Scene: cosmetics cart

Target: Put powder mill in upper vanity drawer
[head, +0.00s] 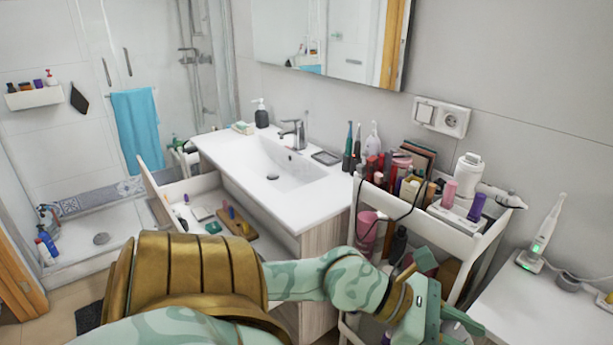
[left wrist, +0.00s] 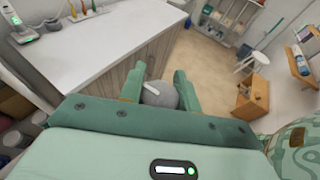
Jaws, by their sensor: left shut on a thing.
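The powder mill seems to be the grey round body with a white bar on top (left wrist: 158,95). My left gripper (left wrist: 160,82) is shut on it, with one finger on each side. In the head view my left gripper (head: 450,312) is at the lower right, beside the cart, and I cannot make out the mill there. The upper vanity drawer (head: 192,187) is pulled open at the left of the washbasin cabinet, with several small items inside. My gold and green arm covers part of the area in front of it. My right gripper is not in view.
A white cart (head: 458,232) crowded with cosmetics stands right of the vanity. The white washbasin top (head: 318,190) is mostly clear.

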